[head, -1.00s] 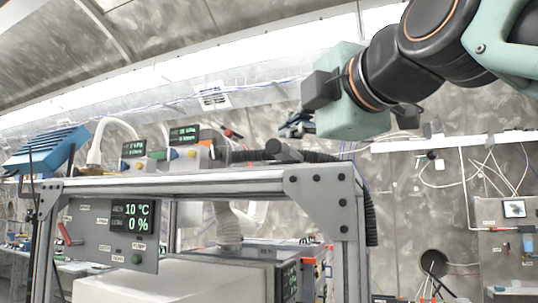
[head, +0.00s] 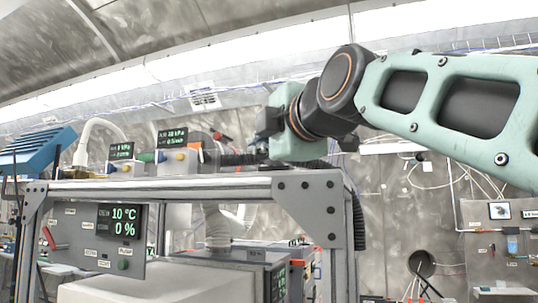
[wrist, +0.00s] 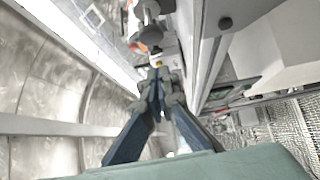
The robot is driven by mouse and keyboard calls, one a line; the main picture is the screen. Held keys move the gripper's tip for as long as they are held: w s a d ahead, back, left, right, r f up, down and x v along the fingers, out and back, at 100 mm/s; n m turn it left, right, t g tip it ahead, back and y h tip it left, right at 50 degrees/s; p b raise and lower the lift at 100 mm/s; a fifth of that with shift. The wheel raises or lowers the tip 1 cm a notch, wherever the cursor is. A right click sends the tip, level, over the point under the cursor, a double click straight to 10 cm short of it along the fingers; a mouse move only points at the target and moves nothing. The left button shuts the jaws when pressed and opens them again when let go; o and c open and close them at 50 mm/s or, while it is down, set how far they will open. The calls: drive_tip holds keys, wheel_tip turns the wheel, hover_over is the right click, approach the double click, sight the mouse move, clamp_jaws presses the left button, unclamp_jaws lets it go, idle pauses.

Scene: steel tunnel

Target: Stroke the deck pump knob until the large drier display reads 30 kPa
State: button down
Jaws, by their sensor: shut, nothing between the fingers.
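The larger drier display (head: 172,138) stands on the deck in the head view. Its top line ends in kPa and looks like 10, but the digits are too small to be certain. A smaller display (head: 121,151) stands left of it. Small blue, yellow and orange fittings sit below and beside them; I cannot tell which part is the pump knob. My gripper is right of the displays above the deck, its fingertips mostly hidden there. In the wrist view, my gripper (wrist: 160,77) is shut and empty, its tips near a small orange-and-white fitting (wrist: 152,44).
The metal frame's top rail (head: 160,188) runs below the deck units. A control panel (head: 88,235) hangs under it, reading 10 °C and 0 %. A dark corrugated hose (head: 358,220) runs down the frame's right side. A blue unit (head: 38,150) stands far left.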

sight(267, 154)
drive_tip(key=shift+w+d+r+p, duration=0.1)
drive_tip(key=shift+w+p, duration=0.1)
drive_tip(key=shift+w, duration=0.7)
drive_tip(key=shift+w+d+f+p, duration=0.1)
drive_tip(key=shift+w+p, duration=0.1)
drive_tip(key=shift+w, duration=0.7)
drive_tip(key=shift+w+d+r+p, duration=0.1)
drive_tip(key=shift+w+p, duration=0.1)
drive_tip(key=shift+w, duration=0.7)
drive_tip(key=shift+w+d, duration=0.1)
